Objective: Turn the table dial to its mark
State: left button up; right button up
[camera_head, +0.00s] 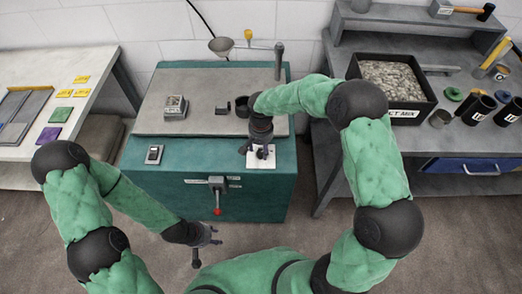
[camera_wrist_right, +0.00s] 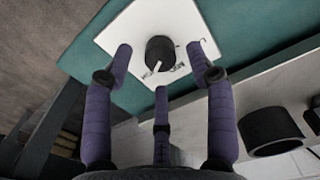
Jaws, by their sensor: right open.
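The table dial, a black round knob (camera_wrist_right: 160,52), sits on a white plate (camera_wrist_right: 122,38) in the right wrist view. A white pointer line on the knob points toward the plate's lower edge, where small dark lettering is too blurred to read. In the head view the plate (camera_head: 261,162) lies at the right front of the teal cabinet. My right gripper (camera_head: 260,152) is over it; in its wrist view (camera_wrist_right: 161,72) the three fingers are spread open around the knob, apart from it. My left gripper (camera_head: 205,245) hangs empty in front of the cabinet, fingers apart.
A black gravel bin (camera_head: 392,80) stands on the right bench.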

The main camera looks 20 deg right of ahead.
aim_at(261, 152)
notch_tip(261, 152, up, 10)
dwell(0.4)
dwell(0.4)
